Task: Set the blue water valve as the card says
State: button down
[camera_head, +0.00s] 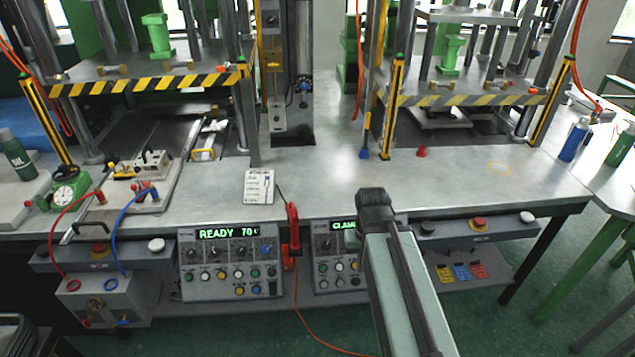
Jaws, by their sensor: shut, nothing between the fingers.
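The grey water box (140,297) hangs below the bench front at the left. A red ring (73,285) and a blue ring (111,284) are on its face, where a red and a blue hose end. Small fittings show low on the box, a bluish one (123,320) at the right; I cannot make out the valve's setting. A white card (259,187) with handwritten lines lies on the bench; its text is too small to read. My arm reaches up from the bottom, right of the middle, far from the box. My gripper is not visible.
Two control panels, one reading READY (229,233), hang at the bench front (330,190). A red-handled tool (292,232) hangs between them with a red cable. Two presses with striped guards stand behind. A dark object (20,335) is at the lower left. Green floor is open in front.

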aim_at(123, 323)
jog(key=z, duration=1.65)
jog(key=k, duration=1.1)
jog(key=u, duration=1.65)
jog(key=i, duration=1)
jog(key=u, duration=2.4)
